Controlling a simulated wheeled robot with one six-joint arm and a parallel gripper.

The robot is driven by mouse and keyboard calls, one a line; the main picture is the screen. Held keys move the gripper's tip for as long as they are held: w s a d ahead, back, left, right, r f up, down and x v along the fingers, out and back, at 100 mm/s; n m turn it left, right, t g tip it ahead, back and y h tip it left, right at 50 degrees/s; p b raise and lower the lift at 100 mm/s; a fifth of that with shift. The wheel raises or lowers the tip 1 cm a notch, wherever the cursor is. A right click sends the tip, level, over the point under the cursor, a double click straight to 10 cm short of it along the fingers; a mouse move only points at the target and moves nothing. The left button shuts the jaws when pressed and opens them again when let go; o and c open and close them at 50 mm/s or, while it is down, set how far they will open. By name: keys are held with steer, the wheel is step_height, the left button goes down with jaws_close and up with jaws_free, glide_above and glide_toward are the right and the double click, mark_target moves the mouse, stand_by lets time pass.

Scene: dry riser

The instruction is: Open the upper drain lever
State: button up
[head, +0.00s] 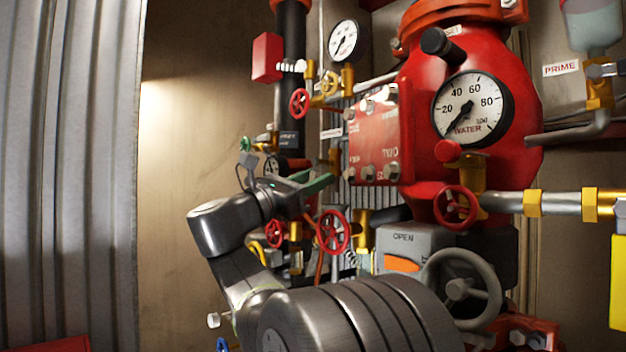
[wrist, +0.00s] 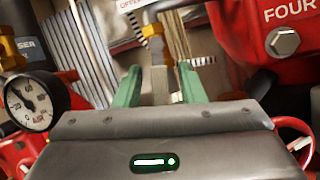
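My gripper (head: 318,181) reaches in at the left of the red valve assembly in the head view. In the wrist view its two green fingers (wrist: 161,72) stand apart. A narrow grey-brown bar (wrist: 159,90) shows in the gap between them, below a brass fitting (wrist: 155,47). It looks like a lever, but I cannot tell for sure that it is the upper drain lever. Neither finger clearly touches it. In the head view a brass fitting (head: 335,157) stands just above the fingertips; the bar cannot be made out there.
A red plate with bolts (head: 375,140) is close on the right. A small gauge (wrist: 30,102) is close on the left in the wrist view. Red handwheels (head: 333,231) sit below my gripper. A large grey handwheel (head: 461,289) is at lower right. Bare wall (head: 190,150) lies left.

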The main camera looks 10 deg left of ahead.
jaws_close()
steer(key=shift+s+d+r+n+t+y+p, duration=0.2)
steer(key=shift+n+t+y+p, duration=0.1)
steer(key=shift+n+p, duration=0.55)
steer(key=shift+s+d+n+t+y+p, duration=0.15)
steer(key=shift+n+t+y+p, duration=0.25)
steer(key=shift+n, duration=0.55)
steer(key=shift+f+n, duration=0.25)
steer(key=shift+n, duration=0.15)
steer(key=shift+o, duration=0.3)
jaws_free()
steer(key=b+v, duration=0.3)
steer(key=v, duration=1)
steer(key=shift+s+a+f+b, duration=0.15)
steer(key=shift+s+a+b, duration=0.1)
steer(key=shift+b, duration=0.15)
